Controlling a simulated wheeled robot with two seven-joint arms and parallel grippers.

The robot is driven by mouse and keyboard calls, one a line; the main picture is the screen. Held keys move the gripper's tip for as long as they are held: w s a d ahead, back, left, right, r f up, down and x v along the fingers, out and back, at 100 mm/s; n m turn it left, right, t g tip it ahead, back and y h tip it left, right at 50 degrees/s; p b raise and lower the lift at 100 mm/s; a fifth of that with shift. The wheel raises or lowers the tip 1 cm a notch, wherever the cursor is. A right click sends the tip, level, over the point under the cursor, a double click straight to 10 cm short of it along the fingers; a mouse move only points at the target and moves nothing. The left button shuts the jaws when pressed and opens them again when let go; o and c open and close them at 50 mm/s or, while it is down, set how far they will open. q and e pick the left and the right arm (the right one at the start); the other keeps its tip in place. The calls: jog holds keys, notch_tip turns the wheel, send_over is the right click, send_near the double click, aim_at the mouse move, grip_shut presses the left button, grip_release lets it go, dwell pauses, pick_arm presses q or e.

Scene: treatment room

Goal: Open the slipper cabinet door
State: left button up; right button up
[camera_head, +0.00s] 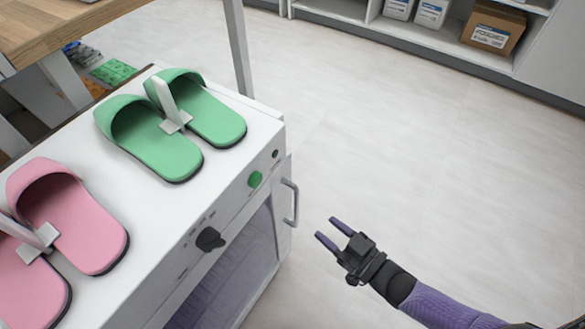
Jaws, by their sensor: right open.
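The white slipper cabinet (250,134) stands at the left, with a glass-fronted door (225,275) on its front face. The door looks shut. A silver vertical handle (293,203) sits on the door's right edge. My right gripper (328,231) is open and empty, to the right of the handle and apart from it, its fingers pointing toward the cabinet. My left gripper is not in view.
A green pair of slippers (165,150) and a pink pair (80,220) lie on the cabinet top. The front face has a black knob (210,239) and a green button (255,179). Shelves with a cardboard box (492,32) stand at the back right. The floor (400,130) between is clear.

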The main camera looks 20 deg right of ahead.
jog(key=b+x, duration=0.3)
jog(key=x, duration=0.6)
jog(key=shift+w, duration=0.1)
jog(key=shift+w+a+r, duration=0.1)
jog(key=shift+w+a, duration=0.1)
jog(key=shift+w, duration=0.1)
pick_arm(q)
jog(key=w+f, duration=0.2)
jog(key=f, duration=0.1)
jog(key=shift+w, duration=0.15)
pick_arm(e)
grip_shut()
dwell(0.4)
